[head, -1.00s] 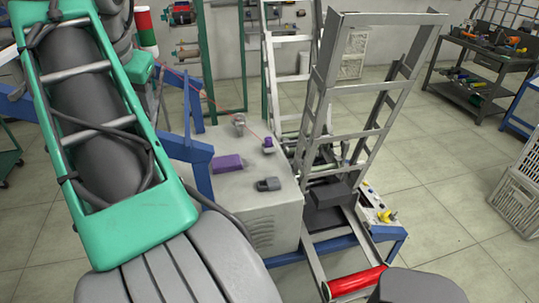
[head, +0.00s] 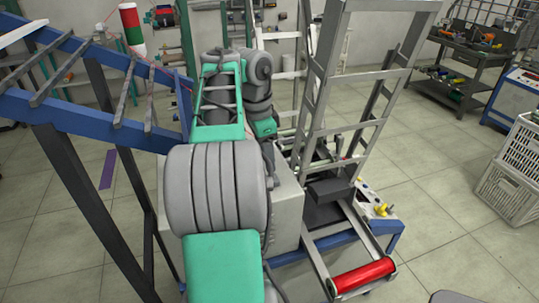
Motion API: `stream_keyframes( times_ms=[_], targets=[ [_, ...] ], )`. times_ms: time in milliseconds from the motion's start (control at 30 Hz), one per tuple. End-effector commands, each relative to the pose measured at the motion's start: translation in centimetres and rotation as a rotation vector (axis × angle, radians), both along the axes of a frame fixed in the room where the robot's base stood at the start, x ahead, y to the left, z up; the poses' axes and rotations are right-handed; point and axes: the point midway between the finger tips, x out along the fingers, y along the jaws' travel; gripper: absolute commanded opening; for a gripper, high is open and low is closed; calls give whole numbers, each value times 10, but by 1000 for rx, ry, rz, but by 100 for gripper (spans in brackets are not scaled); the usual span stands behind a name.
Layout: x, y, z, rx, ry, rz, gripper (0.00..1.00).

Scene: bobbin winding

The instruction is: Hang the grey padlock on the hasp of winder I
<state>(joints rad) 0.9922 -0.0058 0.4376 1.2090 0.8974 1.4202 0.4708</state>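My arm reaches forward over the grey cabinet (head: 286,205) and covers most of its top. My gripper (head: 269,172) is a small dark shape below the last green wrist link, mostly hidden behind my own arm. I cannot tell whether its fingers are open or shut, or whether they hold anything. The grey padlock is hidden from view now. The winding machine with a tall grey ladder-like frame (head: 362,132) stands to the right of the cabinet. I cannot make out a hasp or a winder label.
A red roller (head: 363,274) sits at the machine's front, with a yellow knob (head: 383,209) on its right side panel. A blue frame (head: 95,127) with dark legs stands at left. White crates (head: 511,192) stand at right. Open floor lies between machine and crates.

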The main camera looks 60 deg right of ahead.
Motion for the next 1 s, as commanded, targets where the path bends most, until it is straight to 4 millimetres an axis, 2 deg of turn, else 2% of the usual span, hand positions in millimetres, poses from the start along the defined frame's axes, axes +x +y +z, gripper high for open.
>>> stream_keyframes(
  times_ms=[33,433,567,833,1000],
  targets=[
    [-1,-1,-14,1,1,-1,56],
    [-7,-6,-71,-1,-1,-1,56],
    [-8,-7,-77,-1,-1,-1,56],
    [-8,-7,-75,0,0,-1,56],
    [-8,-7,-75,0,0,-1,42]
  ],
)
